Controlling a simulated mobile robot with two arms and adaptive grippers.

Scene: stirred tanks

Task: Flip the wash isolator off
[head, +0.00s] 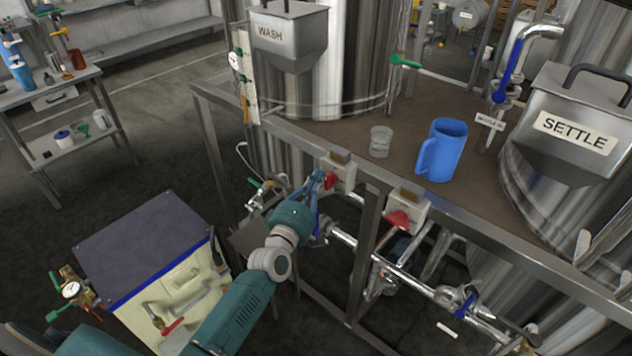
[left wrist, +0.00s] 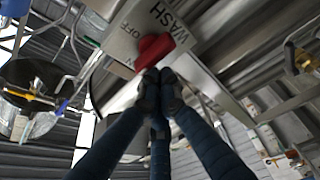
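The wash isolator is a pale box with a red handle (left wrist: 155,48), marked WASH and OFF in the left wrist view. In the head view its red handle (head: 330,181) sits on the box (head: 341,172) at the table frame's front edge. My left gripper (head: 320,180) is at the handle. In the left wrist view its dark fingertips (left wrist: 159,84) are drawn together at the handle's lower end. I cannot tell whether they touch it. The handle slants, its upper right end near the WASH lettering. My right gripper is not in view.
A second isolator with a red handle (head: 398,219) is to the right on the same frame. A blue mug (head: 447,150) and a glass beaker (head: 380,142) stand on the brown tabletop above. Pipes with a blue-handled valve (head: 466,305) run below. A WASH hopper (head: 288,38) is behind.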

